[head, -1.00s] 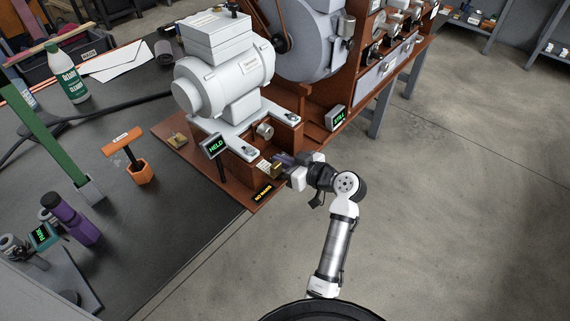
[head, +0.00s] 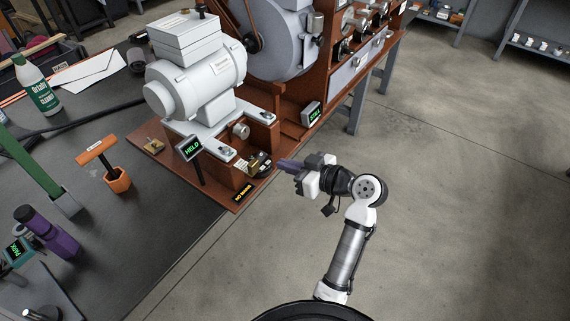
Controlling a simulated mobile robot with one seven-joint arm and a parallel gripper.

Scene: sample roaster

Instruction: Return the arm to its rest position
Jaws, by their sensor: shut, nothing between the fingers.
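My gripper (head: 284,165) is at the end of my arm, in the lower middle of the head view. It is shut and empty, its dark fingers pointing left toward the roaster's motor base. It stands just right of the brass-coloured part (head: 256,164) at the base's front corner, with a small gap between them. My arm is bent at the elbow and reaches out over the floor from the bottom of the view. The grey motor (head: 198,80) sits on the brown base (head: 222,190). A small display (head: 191,147) in front of it reads HELD.
The roaster (head: 285,40) stands behind the motor, with a second small display (head: 310,113) on its base. The dark bench holds an orange T-handled tool (head: 97,151), a purple tool (head: 48,235) and a bottle (head: 38,87). Open concrete floor (head: 470,190) lies to the right.

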